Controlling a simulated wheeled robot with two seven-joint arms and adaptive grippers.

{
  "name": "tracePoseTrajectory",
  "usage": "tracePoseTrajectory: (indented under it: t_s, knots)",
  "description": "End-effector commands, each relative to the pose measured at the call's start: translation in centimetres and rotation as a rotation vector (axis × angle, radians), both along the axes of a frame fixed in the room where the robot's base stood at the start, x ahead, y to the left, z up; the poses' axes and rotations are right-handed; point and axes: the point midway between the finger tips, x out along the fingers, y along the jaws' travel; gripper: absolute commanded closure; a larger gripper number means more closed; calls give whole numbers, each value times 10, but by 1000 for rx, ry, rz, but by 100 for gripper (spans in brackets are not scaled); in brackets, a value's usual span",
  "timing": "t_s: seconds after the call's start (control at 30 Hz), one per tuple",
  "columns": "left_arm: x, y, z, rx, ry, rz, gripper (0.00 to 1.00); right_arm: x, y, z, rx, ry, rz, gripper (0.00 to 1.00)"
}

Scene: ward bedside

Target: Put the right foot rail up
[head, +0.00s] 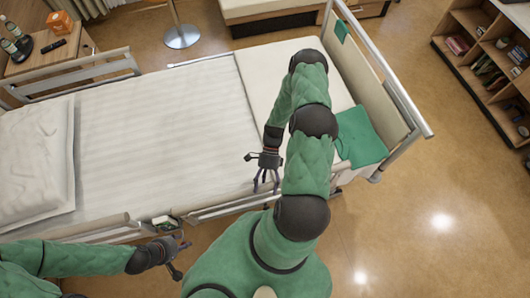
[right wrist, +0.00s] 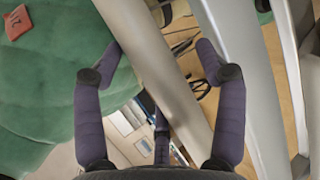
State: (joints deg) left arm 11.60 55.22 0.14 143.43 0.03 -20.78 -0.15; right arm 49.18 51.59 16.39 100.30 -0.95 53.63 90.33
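The right foot rail (head: 232,205) runs along the near side of the bed, toward the foot end, and looks lowered, near mattress level. My right gripper (head: 266,186) is over the near bed edge, pointing down at this rail. In the right wrist view, a pale bar (right wrist: 155,70) runs diagonally between the spread fingers of my right gripper (right wrist: 160,60); I cannot see a firm grip on it. My left gripper (head: 180,257) is open and empty, beside the near bed side, left of the rail. My right arm hides part of the bed's foot end.
The near head rail (head: 95,229) is left of the foot rail, and a small control panel (head: 166,222) sits between them. A green cloth (head: 360,137) lies at the foot end by the footboard (head: 375,75). Floor at the right (head: 440,190) is clear.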

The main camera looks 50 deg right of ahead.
Motion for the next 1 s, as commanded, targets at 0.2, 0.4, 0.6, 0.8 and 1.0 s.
tracePoseTrajectory:
  t_s: [0.2,0.4,0.6,0.8,1.0]
  knots:
    - [0,0,1,0,0,0,60,4,-5,2,-9,-6,-5,28]
    - [0,0,1,0,0,0,60,14,-21,14,-10,-8,-4,28]
    - [0,0,1,0,0,0,60,31,-49,35,-10,-7,-3,28]
    - [0,0,1,0,0,0,60,46,-73,53,-7,-6,-2,28]
    - [0,0,1,0,0,0,60,53,-85,63,-4,-3,-1,28]
